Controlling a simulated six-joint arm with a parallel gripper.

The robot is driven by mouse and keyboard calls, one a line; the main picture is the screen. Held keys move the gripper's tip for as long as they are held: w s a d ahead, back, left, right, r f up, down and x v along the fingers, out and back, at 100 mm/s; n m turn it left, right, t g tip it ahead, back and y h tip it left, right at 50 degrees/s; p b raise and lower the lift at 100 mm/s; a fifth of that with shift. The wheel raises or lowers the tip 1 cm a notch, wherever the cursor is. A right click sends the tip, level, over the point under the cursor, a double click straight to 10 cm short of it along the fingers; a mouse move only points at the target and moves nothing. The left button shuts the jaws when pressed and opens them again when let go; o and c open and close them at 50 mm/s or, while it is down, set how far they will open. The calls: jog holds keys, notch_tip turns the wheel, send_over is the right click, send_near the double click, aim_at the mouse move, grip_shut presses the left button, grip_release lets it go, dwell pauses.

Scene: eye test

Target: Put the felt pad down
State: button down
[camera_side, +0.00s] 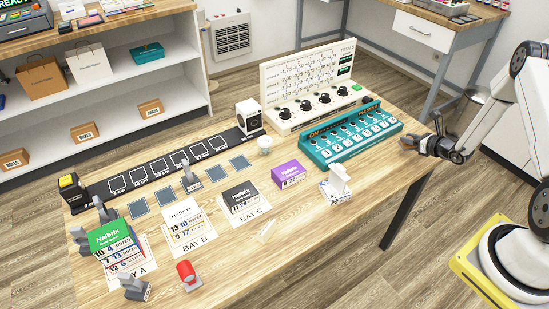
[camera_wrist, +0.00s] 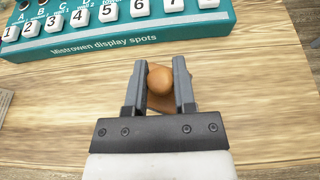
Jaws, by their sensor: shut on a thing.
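My gripper (camera_side: 424,146) is at the right end of the table, beside the teal panel. In the wrist view my gripper (camera_wrist: 160,82) is shut on an orange-brown thing with a round knob over a flat brown base, which I take to be the felt pad (camera_wrist: 159,80). Its underside is hidden. Bare wood shows around it in the wrist view. I cannot tell whether it touches the table or hangs above it. In the side view only a small orange-brown bit of it shows between the jaws.
The teal button panel (camera_side: 350,135) borders the gripper; it also shows in the wrist view (camera_wrist: 110,30). A white board with knobs (camera_side: 315,85) stands behind. Several card boxes, including a purple one (camera_side: 289,173), and blue-grey squares (camera_side: 239,162) are left. The table's front right is mostly clear.

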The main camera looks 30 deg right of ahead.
aim_at(406, 145)
jog(key=shift+w+f, duration=0.2)
jog(key=shift+f, duration=0.05)
jog(key=shift+d+f, duration=0.1)
jog(key=shift+f, duration=1.45)
jog(key=shift+f, duration=0.15)
jog(key=shift+c, duration=2.2)
grip_release()
jog(key=shift+r, duration=0.25)
jog(key=shift+v, duration=3.75)
